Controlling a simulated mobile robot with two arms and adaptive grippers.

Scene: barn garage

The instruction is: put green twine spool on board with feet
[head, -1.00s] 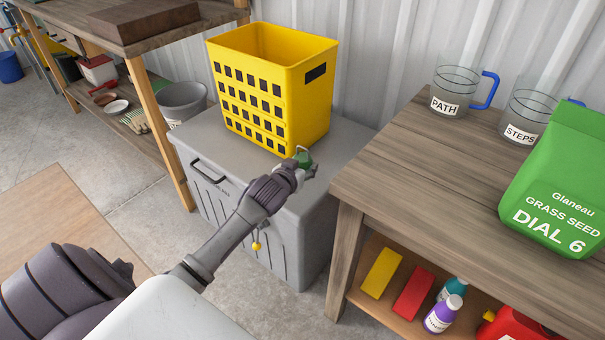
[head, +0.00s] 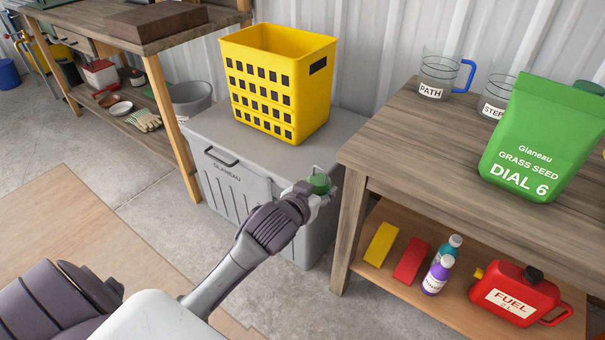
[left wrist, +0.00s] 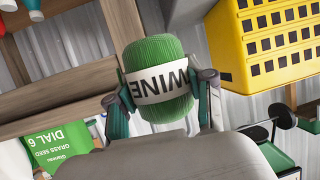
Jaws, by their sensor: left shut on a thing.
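My left gripper (head: 312,193) is shut on the green twine spool (head: 320,181), held in front of the grey chest's right front corner. In the left wrist view, the spool (left wrist: 152,52) has a white label reading "WINE" and sits between the two fingers of the gripper (left wrist: 163,90). A thick dark brown board (head: 157,25) lies on the wooden bench at the upper left, apart from the gripper; I cannot make out feet under it. My right gripper is not in view.
A yellow basket (head: 278,85) stands on the grey chest (head: 205,128). The right workbench (head: 400,140) holds labelled jugs and a green grass seed bag (head: 540,135); its lower shelf holds bottles and a red fuel can (head: 515,295). Floor is clear at left.

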